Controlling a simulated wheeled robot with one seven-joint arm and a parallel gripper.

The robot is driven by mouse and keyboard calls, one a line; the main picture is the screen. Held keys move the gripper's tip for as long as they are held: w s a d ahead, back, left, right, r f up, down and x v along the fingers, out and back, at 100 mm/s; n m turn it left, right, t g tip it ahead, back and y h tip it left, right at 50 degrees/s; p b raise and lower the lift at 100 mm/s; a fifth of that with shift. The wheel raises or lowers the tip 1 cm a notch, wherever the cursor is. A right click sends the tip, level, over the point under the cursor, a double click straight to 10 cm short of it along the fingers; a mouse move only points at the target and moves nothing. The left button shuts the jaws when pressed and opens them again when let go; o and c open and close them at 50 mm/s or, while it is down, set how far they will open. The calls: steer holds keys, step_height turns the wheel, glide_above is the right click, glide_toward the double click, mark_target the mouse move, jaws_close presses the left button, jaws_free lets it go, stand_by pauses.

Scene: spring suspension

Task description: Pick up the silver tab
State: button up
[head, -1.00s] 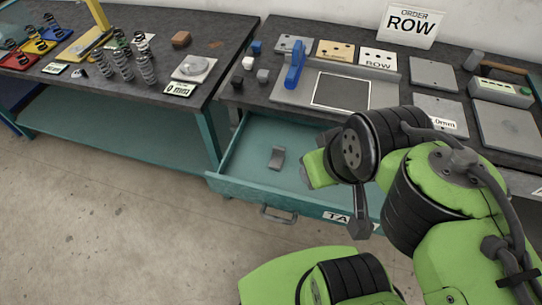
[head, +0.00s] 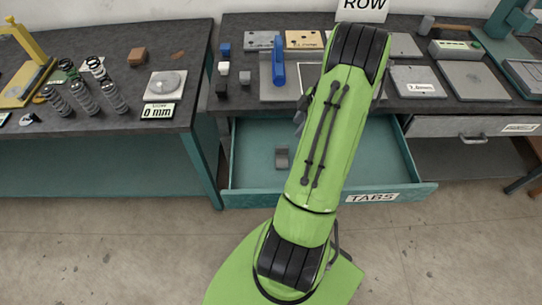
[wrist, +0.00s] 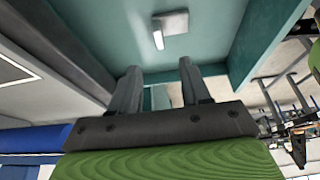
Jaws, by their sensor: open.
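The silver tab (head: 282,157) is a small grey bent piece lying in the open teal drawer, left of my arm in the head view. In the wrist view the tab (wrist: 172,22) shows beyond the fingertips, near the top of the picture, with one bright edge. My gripper (wrist: 159,66) is open, its two dark fingers apart with nothing between them. The tab is beyond the fingers and apart from them. In the head view my arm hides most or all of the gripper.
The open drawer (head: 390,190), labelled TABS, has teal walls around the tab. The workbench top (head: 235,105) is above and behind it, with a blue-handled tool (head: 278,72) and small blocks. Another teal bench (head: 70,140) with springs stands left. The drawer floor around the tab looks clear.

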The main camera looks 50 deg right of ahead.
mark_target(283, 146)
steer(key=b+x, duration=0.1)
steer(key=x, duration=1.2)
steer(key=shift+w+d, duration=0.1)
steer(key=shift+d, duration=0.05)
jaws_close()
